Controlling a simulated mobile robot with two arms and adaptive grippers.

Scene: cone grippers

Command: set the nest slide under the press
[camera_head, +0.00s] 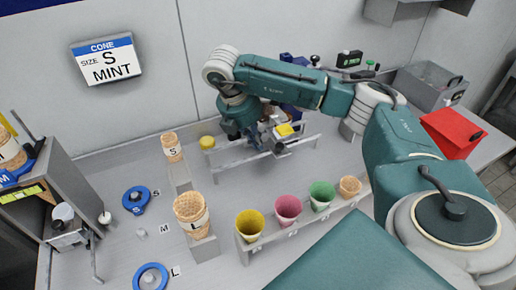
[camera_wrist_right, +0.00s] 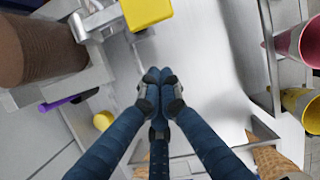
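My right gripper (camera_head: 275,146) reaches over the metal rail stand at the middle back of the bench. In the right wrist view its blue fingers (camera_wrist_right: 158,78) come together at the tips, with nothing visible between them. A metal piece with a yellow block (camera_head: 284,130), apparently the nest slide, is beside the fingers. The yellow block (camera_wrist_right: 146,12) is just beyond the fingertips in the wrist view, apart from them. A dark blue body (camera_head: 291,108), possibly the press, stands behind, partly hidden by my arm. A brown cylinder (camera_wrist_right: 38,48) is left of the slide in the wrist view. My left gripper is out of view.
A front rack (camera_head: 247,246) holds yellow, pink and green cups and a small cone. Waffle cones (camera_head: 192,212) stand on a holder at left. Blue rings (camera_head: 137,200) lie on the bench. A red box (camera_head: 452,132) is at right.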

